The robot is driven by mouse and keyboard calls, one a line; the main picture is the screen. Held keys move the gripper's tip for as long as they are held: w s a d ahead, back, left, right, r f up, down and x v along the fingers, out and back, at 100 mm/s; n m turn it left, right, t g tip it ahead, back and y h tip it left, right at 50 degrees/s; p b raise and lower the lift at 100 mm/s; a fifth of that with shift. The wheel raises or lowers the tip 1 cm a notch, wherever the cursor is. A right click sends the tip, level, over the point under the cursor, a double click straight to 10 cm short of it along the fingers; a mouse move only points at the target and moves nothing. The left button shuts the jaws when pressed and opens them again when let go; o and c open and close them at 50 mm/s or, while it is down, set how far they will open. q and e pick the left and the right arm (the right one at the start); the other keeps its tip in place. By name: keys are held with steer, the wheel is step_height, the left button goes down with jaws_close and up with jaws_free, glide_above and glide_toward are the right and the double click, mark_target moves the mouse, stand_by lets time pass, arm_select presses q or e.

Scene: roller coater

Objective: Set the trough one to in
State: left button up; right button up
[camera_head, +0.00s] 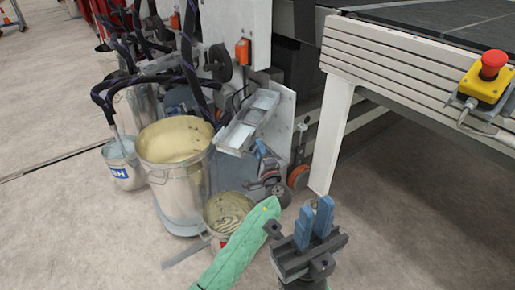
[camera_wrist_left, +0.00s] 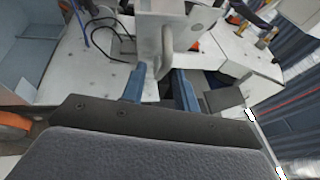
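The metal trough (camera_head: 238,138) sits tilted on the side of the coater in the head view. My left gripper (camera_head: 263,150) is just below and right of it, at the end of my green-sleeved arm. In the left wrist view, my left gripper (camera_wrist_left: 161,80) has its blue fingers apart. A grey bent handle (camera_wrist_left: 166,58) on a metal block (camera_wrist_left: 158,22) stands between them, with a gap at the left finger. Whether the right finger touches it is unclear. My right gripper (camera_head: 314,218) points up at lower centre, fingers apart, apparently empty.
A white table leg (camera_head: 330,135) is close to both grippers. A red emergency button (camera_head: 493,64) is at right. The floor at lower right is clear.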

mark_target(228, 128)
arm_select(q)
steer(key=shift+x, duration=1.05)
jaws_close()
steer(key=w+a+m+h, duration=0.1)
steer(key=a+h, duration=0.1)
steer(key=a, duration=0.2)
steer(key=w+a+m+h, duration=0.1)
steer(key=a+m+h, duration=0.1)
steer(key=a+h, duration=0.1)
steer(key=w+a+m+h, duration=0.1)
steer(key=w+a+h, duration=0.1)
steer(key=a, duration=0.2)
steer(key=shift+w+a+t+h, duration=0.15)
steer(key=shift+a+t+h, duration=0.15)
steer(key=shift+t+h, duration=0.1)
jaws_free()
steer(key=shift+f, duration=0.1)
